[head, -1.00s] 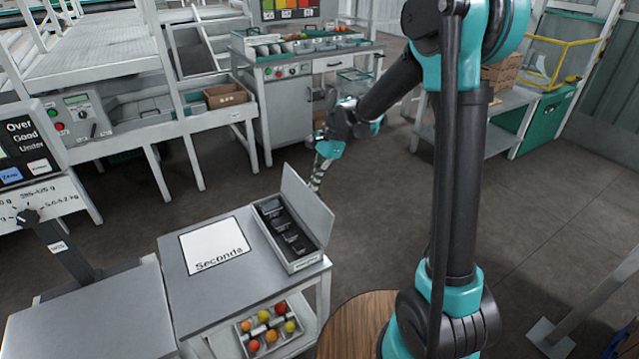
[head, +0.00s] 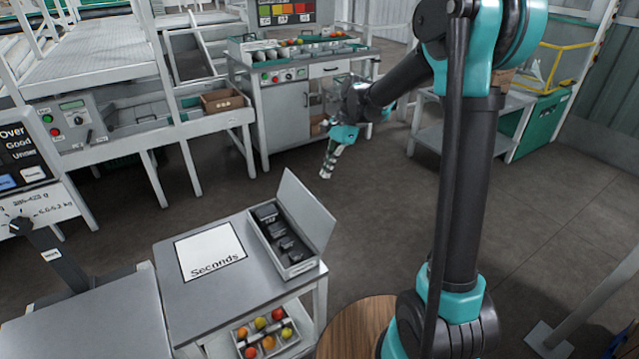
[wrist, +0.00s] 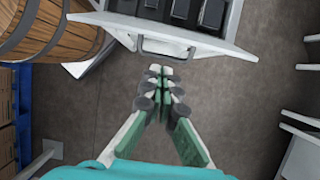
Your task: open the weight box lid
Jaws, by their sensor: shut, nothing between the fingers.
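The weight box (head: 296,268) stands at the right edge of the grey table, with several dark weights (head: 281,235) in it. Its lid (head: 305,213) is swung up and stands open, tilted outward along the box's right side. In the wrist view the lid (wrist: 225,44) shows at the top with a metal handle (wrist: 166,46) on its edge. My gripper (head: 326,177) is beyond the lid, above the floor, apart from it. In the wrist view my gripper (wrist: 160,72) has its fingertips together, empty, a little short of the handle.
The Seconds sheet (head: 211,250) lies on the table (head: 210,298) left of the box. A tray of tomatoes (head: 266,336) is on the shelf below. A barrel (wrist: 55,30) shows in the wrist view. Open floor (head: 390,225) surrounds my gripper.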

